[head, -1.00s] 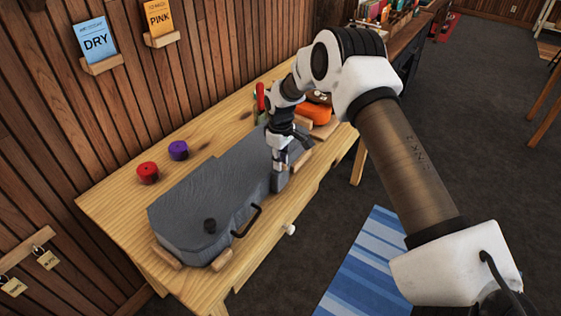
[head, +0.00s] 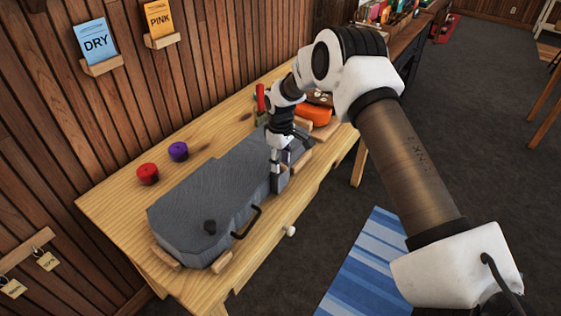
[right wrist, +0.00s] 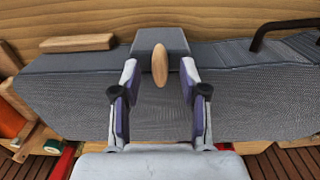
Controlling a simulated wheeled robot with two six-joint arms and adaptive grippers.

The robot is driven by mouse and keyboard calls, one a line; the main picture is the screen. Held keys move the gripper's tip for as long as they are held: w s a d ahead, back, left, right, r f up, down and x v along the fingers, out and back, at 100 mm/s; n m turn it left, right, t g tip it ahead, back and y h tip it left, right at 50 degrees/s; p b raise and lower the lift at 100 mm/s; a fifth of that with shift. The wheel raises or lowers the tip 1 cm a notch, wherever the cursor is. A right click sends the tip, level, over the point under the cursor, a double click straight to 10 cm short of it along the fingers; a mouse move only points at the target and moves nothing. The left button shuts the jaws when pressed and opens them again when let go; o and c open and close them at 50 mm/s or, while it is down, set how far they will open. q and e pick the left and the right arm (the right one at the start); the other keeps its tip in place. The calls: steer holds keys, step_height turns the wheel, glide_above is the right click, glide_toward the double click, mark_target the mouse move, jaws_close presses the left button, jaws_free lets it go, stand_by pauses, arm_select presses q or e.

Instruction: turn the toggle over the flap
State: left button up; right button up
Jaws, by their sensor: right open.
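The grey fabric instrument case (head: 200,200) lies on the wooden bench, and it fills the middle of the right wrist view (right wrist: 60,95). A grey flap (right wrist: 160,38) is on its side. An oval wooden toggle (right wrist: 160,65) sits on the flap, its long axis running up and down in the right wrist view. My right gripper (head: 285,168) is open at the case's far end. In the right wrist view its fingers (right wrist: 160,72) stand on either side of the toggle, with gaps. In the head view the gripper hides the toggle. My left gripper is out of view.
A black handle (head: 248,222) sticks out from the case's front side. Red (head: 148,173) and purple (head: 178,151) round items stand behind the case. An orange item (head: 313,115) is beyond the gripper. The bench (head: 110,205) is bare at the left.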

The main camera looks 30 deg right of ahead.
mark_target(281, 164)
step_height(281, 164, up, 12)
steer(key=shift+f, duration=0.25)
stand_by(0.3)
